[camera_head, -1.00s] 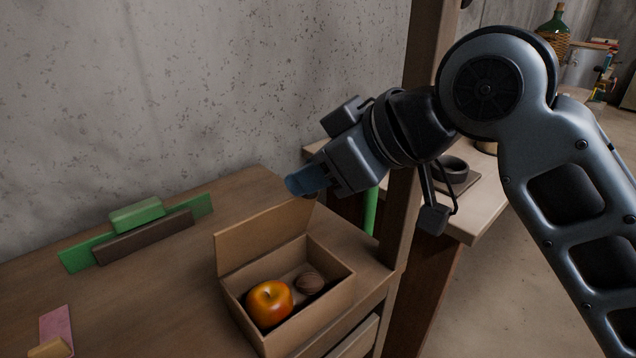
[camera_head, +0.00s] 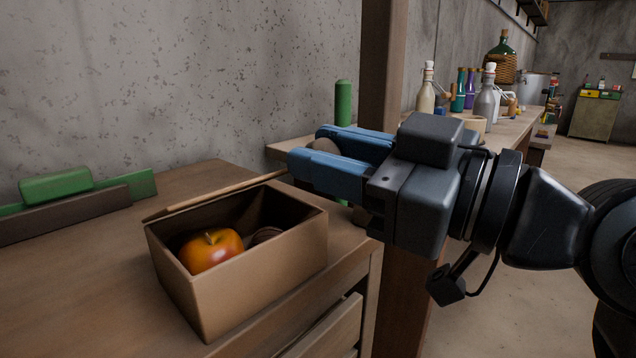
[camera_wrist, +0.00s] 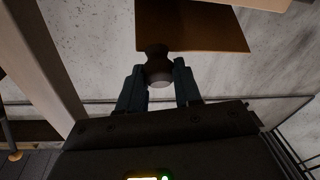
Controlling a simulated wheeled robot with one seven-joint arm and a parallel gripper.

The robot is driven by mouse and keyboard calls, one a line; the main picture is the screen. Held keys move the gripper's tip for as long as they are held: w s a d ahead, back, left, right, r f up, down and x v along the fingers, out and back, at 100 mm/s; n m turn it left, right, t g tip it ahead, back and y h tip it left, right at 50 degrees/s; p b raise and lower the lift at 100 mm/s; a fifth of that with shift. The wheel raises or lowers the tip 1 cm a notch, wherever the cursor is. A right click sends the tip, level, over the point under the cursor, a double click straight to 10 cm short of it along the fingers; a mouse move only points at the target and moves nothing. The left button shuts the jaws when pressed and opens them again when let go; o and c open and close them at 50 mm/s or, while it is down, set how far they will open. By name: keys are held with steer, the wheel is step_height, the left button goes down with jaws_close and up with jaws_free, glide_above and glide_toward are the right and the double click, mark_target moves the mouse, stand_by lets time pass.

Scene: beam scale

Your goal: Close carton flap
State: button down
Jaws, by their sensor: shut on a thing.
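An open carton (camera_head: 262,272) stands on the wooden cabinet top, holding an orange apple (camera_head: 210,250) and a dark round thing (camera_head: 264,235). The carton's flap (camera_head: 218,195) shows nearly edge-on as a thin strip along the back of the opening; its exact tilt is hard to tell. My gripper (camera_head: 312,153) is at the flap's right end, with its blue fingers shut on a brown round knob (camera_head: 325,146). In the wrist view, the knob (camera_wrist: 159,68) sits between the fingers (camera_wrist: 160,82) and touches the flap's edge (camera_wrist: 190,25), as far as I can see.
A green block (camera_head: 56,184) rests with a dark bar (camera_head: 65,216) at the left by the wall. A wooden post (camera_head: 382,70) stands close behind my gripper. Bottles (camera_head: 428,90) crowd the bench behind.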

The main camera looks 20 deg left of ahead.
steer(key=shift+s+d+f+y+b, duration=0.15)
steer(key=shift+f+y+b, duration=0.25)
steer(key=shift+f+b, duration=0.45)
steer(key=f+b, duration=0.2)
steer(key=b, duration=0.1)
steer(key=d+f+b, duration=0.1)
steer(key=f+b, duration=0.1)
steer(key=f, duration=0.1)
steer(key=shift+s+b, duration=0.2)
steer(key=shift+b, duration=0.2)
steer(key=c, duration=0.8)
jaws_free()
steer(key=shift+d, duration=0.1)
steer(key=shift+o, duration=0.2)
steer(key=v, duration=0.7)
steer(key=shift+d+p, duration=0.35)
steer(key=shift+f, duration=0.1)
